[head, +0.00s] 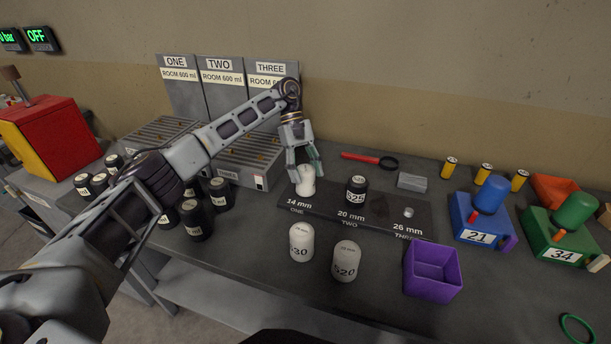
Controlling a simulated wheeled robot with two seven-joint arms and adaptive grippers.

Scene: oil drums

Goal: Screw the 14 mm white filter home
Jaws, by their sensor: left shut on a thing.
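The white filter (306,184) stands upright at the 14 mm place, marked ONE, on the dark mounting plate (325,216). My left gripper (304,168) comes down on it from above and is shut on its top. The gripper hides the upper part of the filter, and I cannot tell how deep its thread sits. A black filter (357,189) marked 525 stands at the 20 mm place, TWO. The 26 mm place, THREE, shows a bare light stub (408,212). My right gripper is not in view.
Two white filters, marked 30 (301,243) and 520 (346,262), stand in front of the plate. A purple bin (432,272) is right of them. Several black filters (196,221) stand left. A red-handled strap wrench (370,160) lies behind the plate.

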